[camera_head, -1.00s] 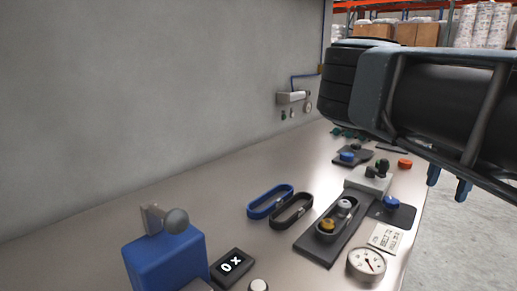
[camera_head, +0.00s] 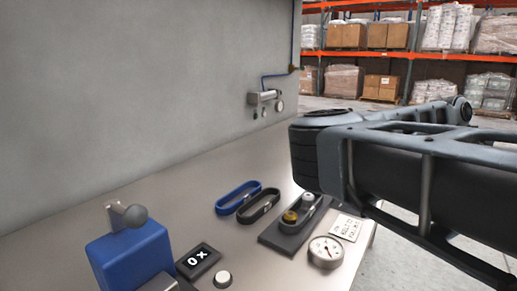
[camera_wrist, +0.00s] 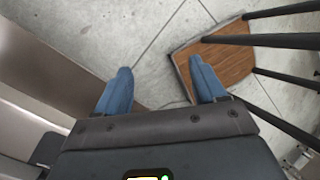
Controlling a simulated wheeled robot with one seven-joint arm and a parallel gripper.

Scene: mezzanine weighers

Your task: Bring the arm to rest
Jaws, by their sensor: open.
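My arm crosses the right side of the head view, raised over the right end of the metal bench (camera_head: 150,190). My gripper (camera_wrist: 160,84) shows in the wrist view with its two blue fingers apart and nothing between them. Below it is the concrete floor, beside the bench edge at the left. In the head view the fingers are not visible.
On the bench stand a blue box with a grey knob (camera_head: 130,250), a small display (camera_head: 198,261), blue (camera_head: 238,197) and black (camera_head: 258,206) loops, a dark tray (camera_head: 283,237) and a dial gauge (camera_head: 325,252). A wooden board with dark legs (camera_wrist: 225,55) is below the gripper. Racks (camera_head: 400,54) stand behind.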

